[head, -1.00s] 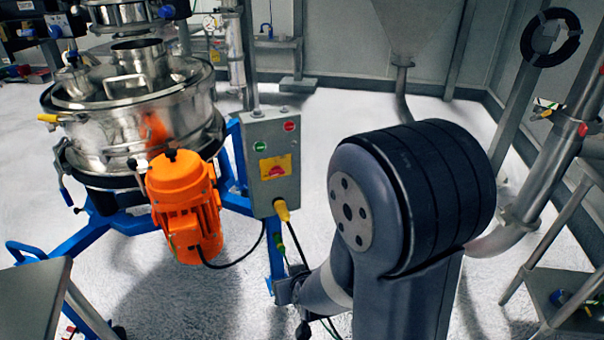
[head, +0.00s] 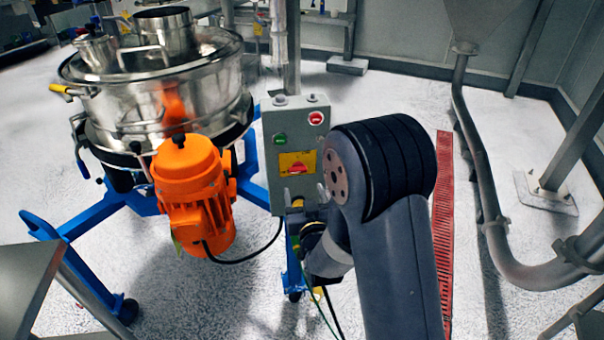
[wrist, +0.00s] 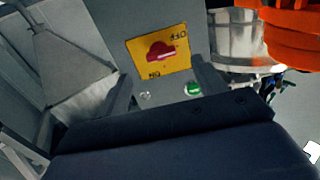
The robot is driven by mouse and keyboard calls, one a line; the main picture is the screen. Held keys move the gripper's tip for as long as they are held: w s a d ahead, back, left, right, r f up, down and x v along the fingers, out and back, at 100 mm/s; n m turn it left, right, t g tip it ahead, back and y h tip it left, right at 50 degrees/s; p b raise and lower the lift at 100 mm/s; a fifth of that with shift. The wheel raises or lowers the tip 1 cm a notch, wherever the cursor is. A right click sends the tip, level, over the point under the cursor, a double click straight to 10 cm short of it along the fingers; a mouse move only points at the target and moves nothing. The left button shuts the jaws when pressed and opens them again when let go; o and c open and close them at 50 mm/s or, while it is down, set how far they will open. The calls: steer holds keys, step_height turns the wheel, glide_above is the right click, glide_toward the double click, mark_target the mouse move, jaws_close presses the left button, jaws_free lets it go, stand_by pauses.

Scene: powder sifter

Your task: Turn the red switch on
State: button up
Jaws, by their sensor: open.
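The red switch (head: 297,168) is a rotary knob on a yellow plate (head: 288,157) on the front of a grey control box (head: 270,118). In the wrist view the switch (wrist: 159,51) appears upside down, its plate between the fingertips. My gripper (head: 303,192) is open and empty, just below the switch in the head view. In the wrist view my gripper (wrist: 161,69) has one finger on each side of the plate's near edge. The fingers look apart from the knob; I cannot tell the exact gap.
A green button (head: 280,139) and a red button (head: 316,118) sit above the plate. An orange motor (head: 192,190) and the steel sifter (head: 150,95) stand left of the box. Blue frame legs (head: 85,220) spread over the floor. A grey pipe (head: 480,160) runs at right.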

mark_target(298, 170)
steer(key=x, duration=0.7)
steer(key=shift+w+p, duration=0.2)
steer(key=shift+p, duration=0.15)
steer(key=c, duration=1)
